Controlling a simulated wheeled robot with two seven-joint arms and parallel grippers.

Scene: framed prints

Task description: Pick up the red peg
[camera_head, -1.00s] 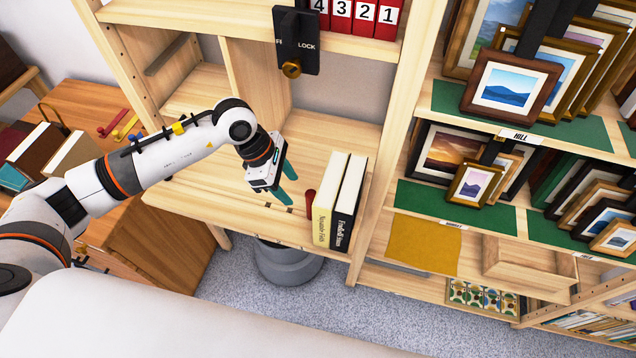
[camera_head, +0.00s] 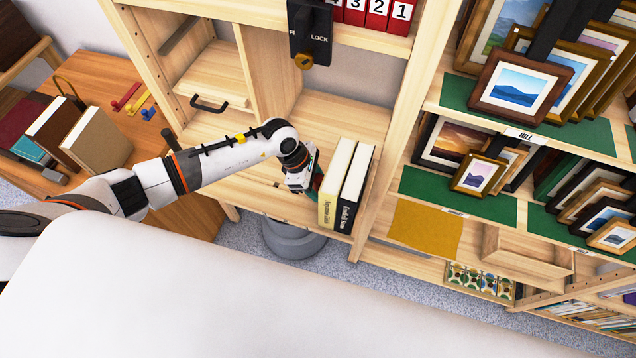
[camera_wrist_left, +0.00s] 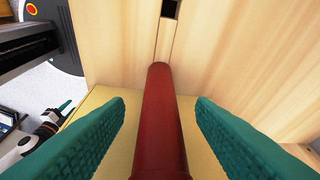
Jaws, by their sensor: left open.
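The red peg (camera_wrist_left: 162,125) is a dark red round rod. In the left wrist view it runs lengthwise between the two green fingers of my left gripper (camera_wrist_left: 160,108), with a gap on each side. The fingers are open and do not touch it. In the head view my left gripper (camera_head: 312,188) is low over the shelf board, just left of two upright books. There the peg is mostly hidden by the gripper.
A cream book (camera_head: 334,184) and a black-spined book (camera_head: 353,188) stand close to the right of the gripper. A shelf divider (camera_head: 268,70) rises behind. A lock panel (camera_head: 310,35) hangs above. Another red piece (camera_head: 126,97) lies on the desk at left.

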